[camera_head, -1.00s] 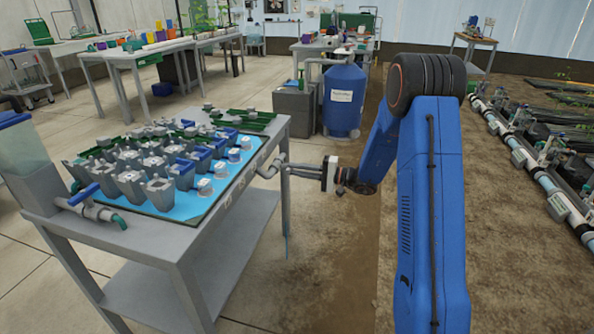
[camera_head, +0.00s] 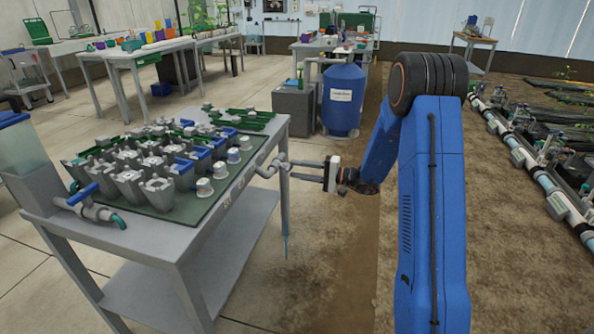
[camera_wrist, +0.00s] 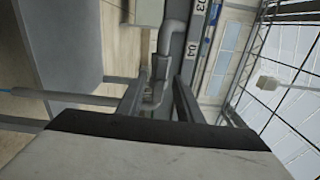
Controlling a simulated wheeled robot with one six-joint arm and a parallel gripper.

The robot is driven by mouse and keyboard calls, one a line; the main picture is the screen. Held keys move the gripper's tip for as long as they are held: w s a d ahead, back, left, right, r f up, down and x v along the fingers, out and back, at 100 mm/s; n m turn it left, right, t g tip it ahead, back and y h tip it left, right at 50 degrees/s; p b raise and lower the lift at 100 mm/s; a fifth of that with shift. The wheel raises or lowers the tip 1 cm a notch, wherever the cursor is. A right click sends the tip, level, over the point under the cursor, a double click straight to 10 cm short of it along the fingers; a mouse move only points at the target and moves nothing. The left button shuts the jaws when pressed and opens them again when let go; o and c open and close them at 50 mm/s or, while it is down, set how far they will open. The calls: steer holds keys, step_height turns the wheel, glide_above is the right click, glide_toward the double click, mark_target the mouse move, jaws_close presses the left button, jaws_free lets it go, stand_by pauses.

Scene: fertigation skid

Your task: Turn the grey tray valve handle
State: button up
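The grey tray valve (camera_head: 268,170) sticks out from the right edge of the grey bench, below the dark green tray (camera_head: 195,215). Its small grey handle (camera_wrist: 157,84) shows in the wrist view. My gripper (camera_head: 288,168) reaches it from the right. In the wrist view its two dark fingers (camera_wrist: 160,85) stand apart on either side of the handle, with some gap visible. Contact with the handle is hard to make out. The tray holds several grey pots and small cups, and its floor shows green with no blue liquid.
A clear tank (camera_head: 22,150) and a blue-handled valve (camera_head: 85,195) are at the bench's left end. A thin blue hose (camera_head: 286,245) hangs below the grey valve. A blue barrel (camera_head: 342,100) stands behind. The floor right of the bench is open.

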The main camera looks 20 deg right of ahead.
steer(key=v, duration=1.6)
steer(key=shift+s+d, duration=0.15)
steer(key=shift+d, duration=0.1)
steer(key=s+a+r+n+g+h, duration=0.2)
steer(key=s+a+r+g+h, duration=0.15)
steer(key=s+a, duration=0.6)
steer(key=s+a+r+n+g+h, duration=0.2)
steer(key=s+a+r+n+g, duration=0.25)
steer(key=s, duration=0.75)
steer(key=s+d+r+t+h, duration=0.1)
steer(key=s+d+t+h, duration=0.1)
steer(key=s+h, duration=0.3)
steer(key=s+d+r+t+h, duration=0.1)
steer(key=s+h, duration=0.4)
steer(key=s, duration=0.9)
steer(key=shift+d+t, duration=0.4)
steer(key=shift+d, duration=0.4)
steer(key=shift+a+r, duration=0.1)
